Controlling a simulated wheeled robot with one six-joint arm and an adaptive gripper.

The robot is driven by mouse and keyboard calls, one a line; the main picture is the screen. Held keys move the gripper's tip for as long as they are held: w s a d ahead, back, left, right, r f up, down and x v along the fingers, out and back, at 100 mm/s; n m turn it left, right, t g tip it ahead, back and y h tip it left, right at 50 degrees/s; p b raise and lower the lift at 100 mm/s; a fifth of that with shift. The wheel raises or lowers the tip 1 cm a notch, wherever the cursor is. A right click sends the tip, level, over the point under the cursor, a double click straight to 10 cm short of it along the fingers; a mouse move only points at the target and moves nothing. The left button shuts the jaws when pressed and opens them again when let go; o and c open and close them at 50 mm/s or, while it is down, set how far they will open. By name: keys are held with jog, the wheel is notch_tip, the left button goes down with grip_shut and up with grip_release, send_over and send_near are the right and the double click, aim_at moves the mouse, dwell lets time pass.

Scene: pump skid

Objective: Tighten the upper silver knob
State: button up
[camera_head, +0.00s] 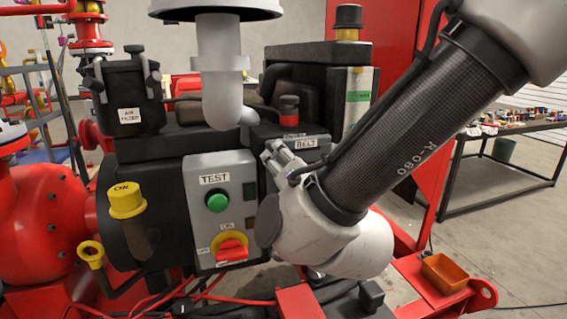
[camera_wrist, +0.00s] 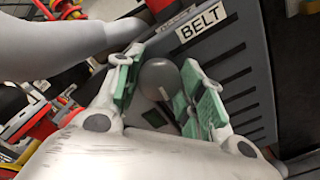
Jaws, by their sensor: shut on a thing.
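The silver knob (camera_wrist: 159,76) shows in the wrist view as a rounded grey head between the green finger pads. It sits beside the dark grey ribbed cover with the BELT label (camera_wrist: 200,22). My gripper (camera_wrist: 165,68) has one finger on each side of the knob and is shut on it. In the head view my gripper (camera_head: 281,160) is at the cover just below the BELT label, and I cannot make out the knob there. Only one silver knob can be made out.
A grey control box (camera_head: 221,205) with a green TEST button and a red-yellow switch stands left of my gripper. A light grey pipe (camera_head: 219,85) passes close above left. A black table (camera_head: 507,165) is at right.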

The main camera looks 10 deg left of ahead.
jog(key=shift+f, duration=0.1)
jog(key=o, duration=1)
jog(key=v, duration=1.2)
